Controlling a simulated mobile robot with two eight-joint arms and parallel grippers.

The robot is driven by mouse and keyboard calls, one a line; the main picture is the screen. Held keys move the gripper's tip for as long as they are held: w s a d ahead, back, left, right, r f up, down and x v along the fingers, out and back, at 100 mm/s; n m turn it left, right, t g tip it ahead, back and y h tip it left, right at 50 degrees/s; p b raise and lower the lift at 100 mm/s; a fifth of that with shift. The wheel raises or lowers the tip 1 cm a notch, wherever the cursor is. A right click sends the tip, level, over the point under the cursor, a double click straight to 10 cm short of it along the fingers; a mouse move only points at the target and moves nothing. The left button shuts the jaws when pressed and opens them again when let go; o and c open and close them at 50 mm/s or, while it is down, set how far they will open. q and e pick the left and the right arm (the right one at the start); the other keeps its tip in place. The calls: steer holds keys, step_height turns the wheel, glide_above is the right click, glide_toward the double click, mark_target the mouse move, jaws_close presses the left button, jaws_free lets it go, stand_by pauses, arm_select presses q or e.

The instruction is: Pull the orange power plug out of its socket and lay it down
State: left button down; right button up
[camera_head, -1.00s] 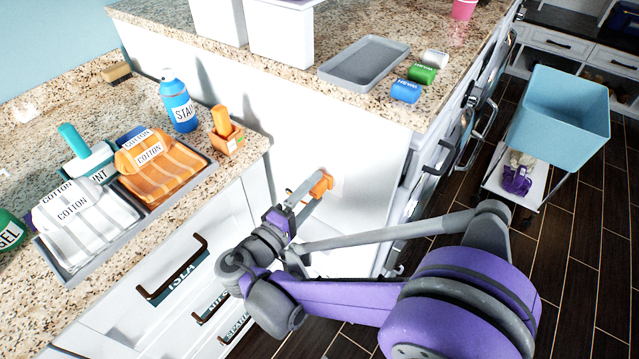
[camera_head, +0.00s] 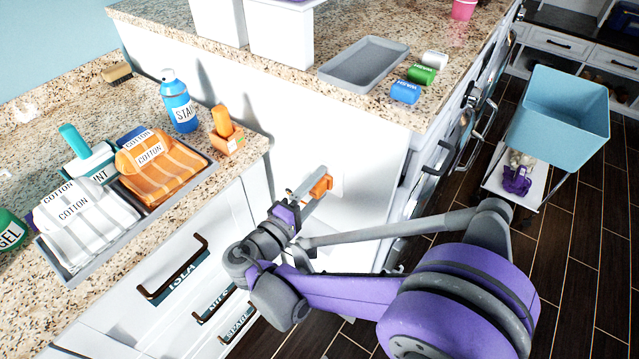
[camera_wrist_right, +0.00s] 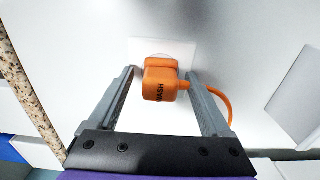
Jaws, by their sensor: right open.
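The orange plug (camera_wrist_right: 160,80), marked WASH, sits against a white socket plate (camera_wrist_right: 183,47) on a white panel. An orange cord (camera_wrist_right: 222,98) runs from its right side in the right wrist view. My right gripper (camera_wrist_right: 160,76) is open, with one finger on each side of the plug and visible gaps between. In the head view, the plug (camera_head: 321,185) shows at the tips of my right gripper (camera_head: 312,190), partly hidden by it. My left gripper is not in view.
A raised counter (camera_head: 440,85) above the socket holds a grey tray (camera_head: 362,58) and small rolls. A teal bin (camera_head: 560,112) stands right.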

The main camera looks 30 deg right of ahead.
mark_target(312, 193)
stand_by(0.7)
jaws_close()
steer(key=shift+a, duration=0.1)
steer(key=shift+v, duration=2.9)
